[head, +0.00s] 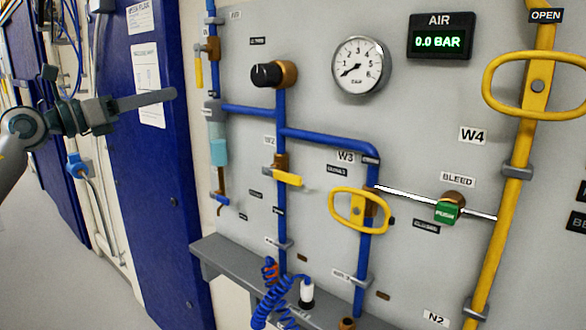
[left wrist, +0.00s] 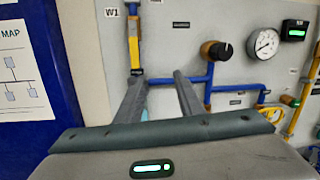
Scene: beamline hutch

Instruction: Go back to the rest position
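My left gripper (head: 170,96) reaches in from the left in the head view, in front of the blue door panel and apart from the pipe panel. In the left wrist view its two fingers (left wrist: 158,76) stand apart with nothing held between them, so it is open. They point towards the pipe panel, near the yellow lever valve (left wrist: 134,48) under the W1 label. That lever (head: 199,68) also shows in the head view, hanging down. My right gripper is in neither view.
The grey wall panel (head: 430,110) carries blue pipes, a gauge (head: 358,66), a black knob (head: 267,75), an AIR display (head: 439,41) reading 0.0 BAR, and yellow handles. A grey ledge (head: 225,255) juts out below, with a coiled blue hose (head: 272,300). Floor at lower left is clear.

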